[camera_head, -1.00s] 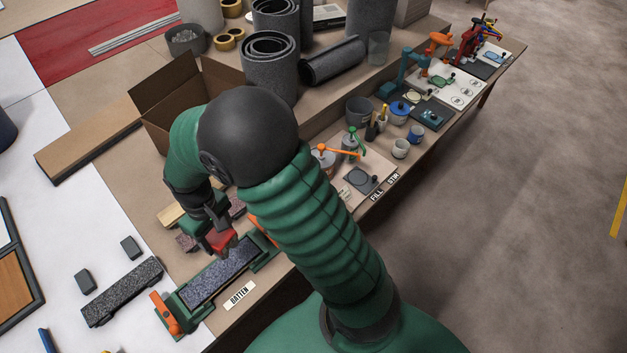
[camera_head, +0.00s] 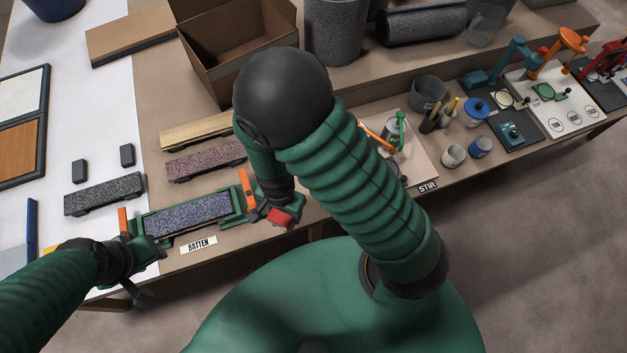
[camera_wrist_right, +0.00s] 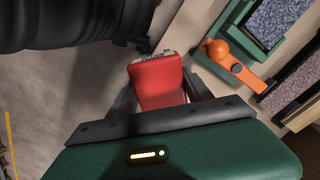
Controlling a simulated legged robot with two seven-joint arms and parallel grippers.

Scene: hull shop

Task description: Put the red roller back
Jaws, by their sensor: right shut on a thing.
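The red roller (camera_head: 287,215) is held in my right gripper (camera_head: 277,208), beside the right end of the green batten fixture. In the right wrist view the red roller (camera_wrist_right: 157,82) shows as a red, rounded block with a pale, marked strip at its far end, between the two dark fingers of my right gripper (camera_wrist_right: 158,95). My left gripper (camera_head: 146,262) is at the left end of the fixture, near its left orange lever; its fingers are partly hidden, so its opening is unclear.
The green fixture (camera_head: 240,216) holds a speckled blue-grey strip (camera_head: 187,214), with a BATTEN label (camera_head: 198,245) in front. Several boards lie behind and left. An open cardboard box (camera_head: 240,65) stands behind my right arm. Cups and a STIR station (camera_head: 427,187) are to the right.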

